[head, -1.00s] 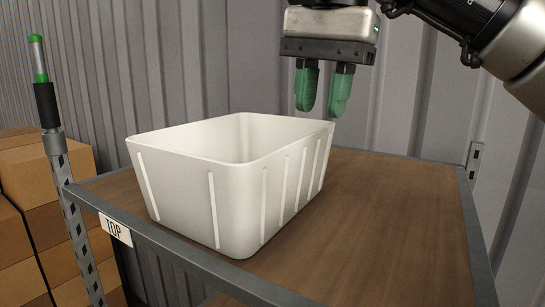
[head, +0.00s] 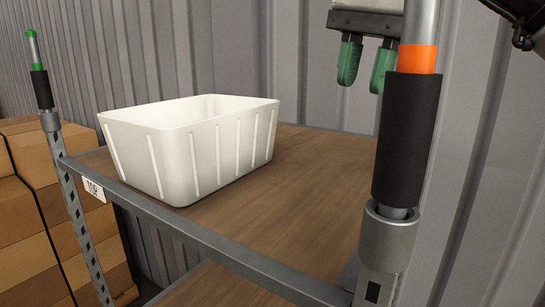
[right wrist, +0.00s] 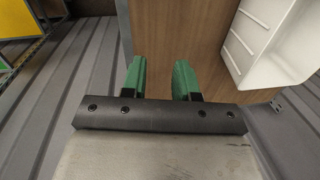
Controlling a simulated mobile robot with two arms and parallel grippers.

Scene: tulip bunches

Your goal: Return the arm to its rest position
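My right gripper (head: 365,65) hangs above the shelf at the upper right of the head view, partly hidden behind a shelf post. Its two green fingers stand apart with nothing between them. They also show apart and empty in the right wrist view (right wrist: 161,80). A white bin (head: 215,150) stands upright on the brown shelf board (head: 290,190), to the left of the gripper and apart from it. The bin also shows at the right wrist view's upper right (right wrist: 275,45). Its inside is mostly hidden. My left gripper is not in view.
A shelf post (head: 405,140) with a black sleeve and orange band stands close in front at the right. Another post (head: 45,100) with a green tip stands at the left. Cardboard boxes (head: 35,200) are stacked at the left. A corrugated wall (head: 240,50) rises behind.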

